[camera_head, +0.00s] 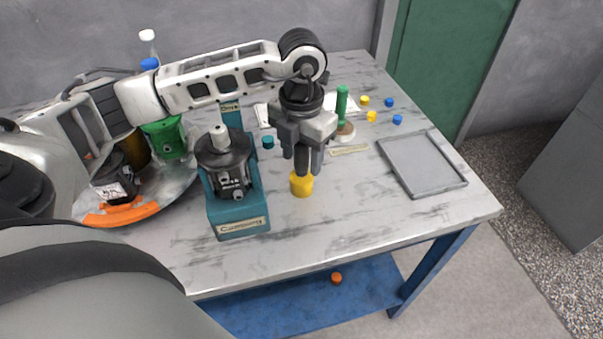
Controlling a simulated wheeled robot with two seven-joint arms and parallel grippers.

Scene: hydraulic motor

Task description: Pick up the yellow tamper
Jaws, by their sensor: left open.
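The yellow tamper (302,186) stands upright on the marble-look table, right of the teal clamping block; its yellow end shows below my gripper, and its upper part is largely hidden. My left gripper (303,160) points down directly over it. Its dark fingers are open, reaching down close to the yellow part. I cannot tell whether they touch it. My right gripper is not in view.
A teal block labelled "Clamping" (243,227) holds a dark motor part (226,165) just left of the gripper. A green-handled tool (342,103), small yellow and blue caps, and a grey tray (420,192) are to the right. The table's front is clear.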

